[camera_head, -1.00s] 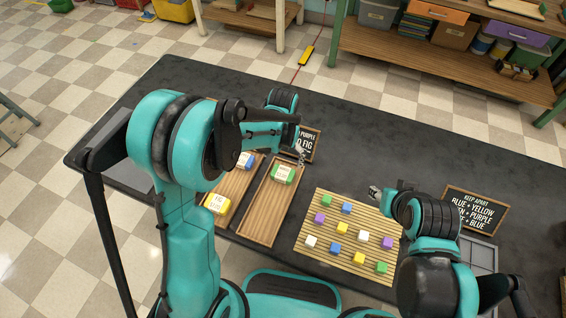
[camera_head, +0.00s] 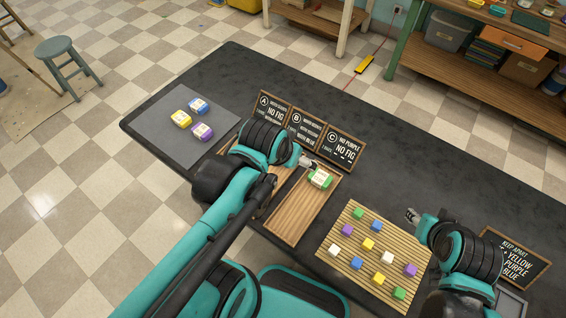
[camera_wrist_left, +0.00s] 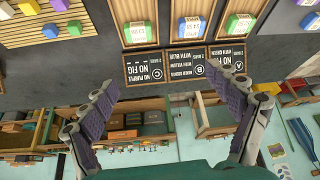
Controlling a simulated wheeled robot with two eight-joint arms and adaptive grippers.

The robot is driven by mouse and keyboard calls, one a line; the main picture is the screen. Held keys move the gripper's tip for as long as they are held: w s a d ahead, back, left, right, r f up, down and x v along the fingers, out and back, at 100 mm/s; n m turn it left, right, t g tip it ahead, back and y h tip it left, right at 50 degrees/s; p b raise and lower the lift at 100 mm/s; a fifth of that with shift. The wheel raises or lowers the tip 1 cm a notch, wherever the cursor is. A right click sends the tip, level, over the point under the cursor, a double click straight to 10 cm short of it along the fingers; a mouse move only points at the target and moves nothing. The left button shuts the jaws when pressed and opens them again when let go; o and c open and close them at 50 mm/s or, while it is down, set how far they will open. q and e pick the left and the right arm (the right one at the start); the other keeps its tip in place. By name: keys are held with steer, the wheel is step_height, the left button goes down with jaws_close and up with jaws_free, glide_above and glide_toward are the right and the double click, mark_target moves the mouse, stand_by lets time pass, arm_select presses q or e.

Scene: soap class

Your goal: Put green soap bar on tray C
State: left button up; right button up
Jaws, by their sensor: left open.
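The green soap bar (camera_head: 320,179), with a white label, rests at the back end of tray C (camera_head: 290,222), the rightmost tray, in front of sign C (camera_head: 338,148). In the left wrist view the green bar (camera_wrist_left: 138,31) lies in tray C beside its sign (camera_wrist_left: 148,72). My left gripper (camera_head: 309,163) is just behind the bar in the head view. Its fingers (camera_wrist_left: 172,115) are spread wide and empty, apart from the bar. My right gripper (camera_head: 412,215) is beside the slatted mat; its jaw opening is too small to judge.
My left arm hides much of trays A and B. The wrist view shows a blue bar (camera_wrist_left: 194,26) in tray B and another green bar (camera_wrist_left: 238,27) in tray A. Several bars lie on a grey mat (camera_head: 165,118). A slatted mat (camera_head: 340,262) holds colored cubes.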

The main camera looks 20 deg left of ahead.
arm_select(q)
steer(key=shift+s+a+t, duration=0.25)
steer(key=shift+s+t, duration=0.1)
steer(key=shift+s, duration=0.35)
steer(key=shift+s+a+t, duration=0.25)
steer(key=shift+s+t, duration=0.1)
steer(key=shift+s, duration=0.35)
